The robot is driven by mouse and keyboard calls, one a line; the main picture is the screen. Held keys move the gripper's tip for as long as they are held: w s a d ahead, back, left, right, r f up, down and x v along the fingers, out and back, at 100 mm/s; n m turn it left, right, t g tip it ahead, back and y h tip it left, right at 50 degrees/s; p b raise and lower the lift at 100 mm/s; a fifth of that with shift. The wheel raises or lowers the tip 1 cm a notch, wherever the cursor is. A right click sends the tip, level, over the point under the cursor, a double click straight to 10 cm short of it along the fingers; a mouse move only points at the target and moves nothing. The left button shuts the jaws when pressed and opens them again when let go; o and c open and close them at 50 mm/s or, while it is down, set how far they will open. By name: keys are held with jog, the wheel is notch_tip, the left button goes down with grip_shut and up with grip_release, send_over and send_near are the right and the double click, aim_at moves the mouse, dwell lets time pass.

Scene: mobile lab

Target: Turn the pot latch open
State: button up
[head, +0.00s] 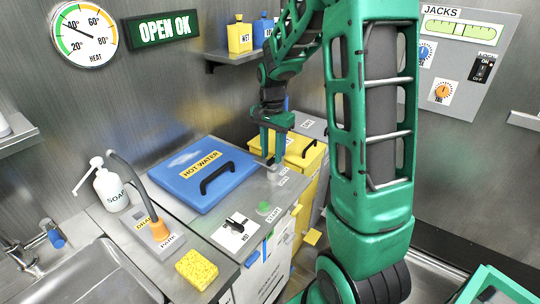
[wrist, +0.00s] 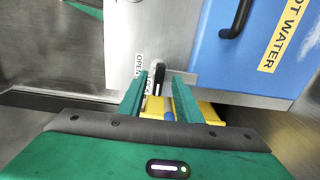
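The pot is a blue lid marked HOT WATER (head: 204,174) with a black handle, set in the steel counter. In the wrist view part of the lid (wrist: 232,50) shows at the upper right. The latch is a small dark lever (wrist: 159,76) beside the printed word OPEN (wrist: 139,66), near the counter's edge. My gripper (wrist: 158,84) is open, with its two green fingers on either side of the lever and gaps visible. In the head view my gripper (head: 268,157) is low over the counter's right end and mostly hides the latch.
A yellow lidded bin (head: 300,150) stands just right of the counter. A black switch (head: 236,224), a green START button (head: 264,208) and a yellow sponge (head: 197,268) are in front of the lid. A soap bottle (head: 109,190) stands at left.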

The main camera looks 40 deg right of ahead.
jog(key=shift+f, duration=0.6)
grip_shut()
